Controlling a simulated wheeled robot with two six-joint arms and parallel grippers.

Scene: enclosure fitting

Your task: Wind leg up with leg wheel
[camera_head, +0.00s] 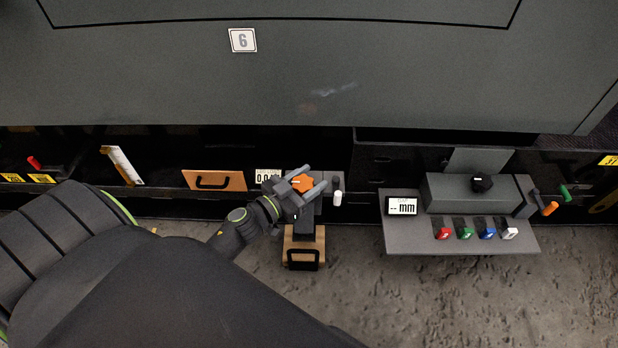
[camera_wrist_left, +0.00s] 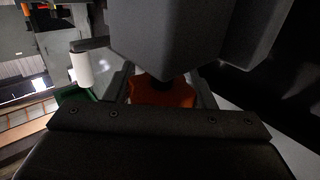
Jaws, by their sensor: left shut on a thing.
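The orange leg wheel (camera_head: 301,183) sits on top of a dark leg unit (camera_head: 307,215) in the middle of the head view. My left gripper (camera_head: 308,187) has its two fingers on either side of the wheel and is shut on it. In the left wrist view the orange wheel (camera_wrist_left: 163,92) shows between the fingers, partly hidden by the gripper body and a dark block above. The leg's lower end stands at a wooden block with a black handle (camera_head: 303,256). My right gripper is not in view.
A white-handled crank (camera_head: 337,197) stands close right of the gripper. A small counter display (camera_head: 268,175) is partly hidden behind it. A grey shelf (camera_head: 460,238) with colored switches and a mm display (camera_head: 402,206) is at right. A large grey panel (camera_head: 330,75) overhangs above.

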